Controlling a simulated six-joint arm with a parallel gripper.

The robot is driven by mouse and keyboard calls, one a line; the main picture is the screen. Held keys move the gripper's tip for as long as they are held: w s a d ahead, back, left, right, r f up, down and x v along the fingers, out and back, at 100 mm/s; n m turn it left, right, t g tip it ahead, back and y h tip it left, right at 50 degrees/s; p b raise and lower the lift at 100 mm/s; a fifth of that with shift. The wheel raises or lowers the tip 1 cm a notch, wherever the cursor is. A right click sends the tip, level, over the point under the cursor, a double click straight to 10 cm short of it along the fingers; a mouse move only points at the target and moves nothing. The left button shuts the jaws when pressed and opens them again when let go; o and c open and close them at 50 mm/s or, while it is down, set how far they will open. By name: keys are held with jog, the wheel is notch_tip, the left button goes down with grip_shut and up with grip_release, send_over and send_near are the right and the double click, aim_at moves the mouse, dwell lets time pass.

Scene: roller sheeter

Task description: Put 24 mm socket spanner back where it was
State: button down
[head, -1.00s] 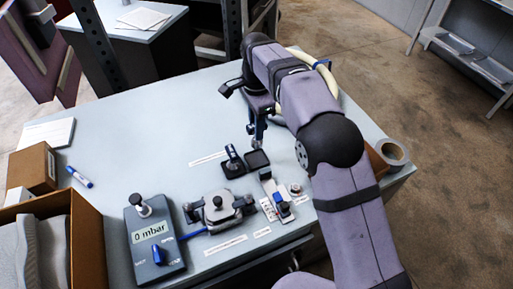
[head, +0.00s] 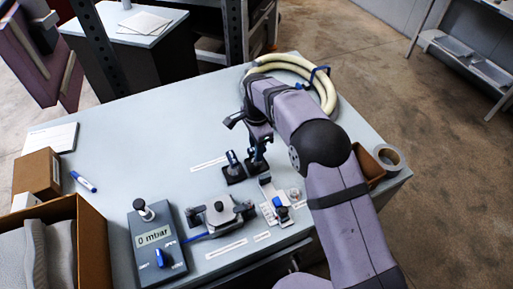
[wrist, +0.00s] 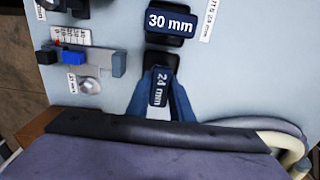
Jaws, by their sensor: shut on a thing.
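My gripper (wrist: 161,100) is shut on the 24 mm socket spanner (wrist: 160,88), whose dark labelled top sits between the blue fingers in the wrist view. The black holder (wrist: 161,57) shows partly just beyond the spanner. In the head view my gripper (head: 257,150) is directly over this holder (head: 259,169), low and close to it. I cannot tell whether the spanner's lower end is seated in it or just above. The 30 mm socket spanner (wrist: 170,22) stands upright in the neighbouring holder, and also shows in the head view (head: 232,159).
A clamp fixture (head: 220,212) and a 0 mbar gauge box (head: 157,245) stand at the front. A coiled hose (head: 325,90) lies behind my arm.

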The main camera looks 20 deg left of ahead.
jog(key=shift+f, duration=0.1)
jog(key=c, duration=1.6)
grip_release()
jog(key=shift+o, duration=0.2)
notch_tip(320, 180, up, 12)
jog(key=b, duration=0.2)
jog(key=shift+b, duration=0.3)
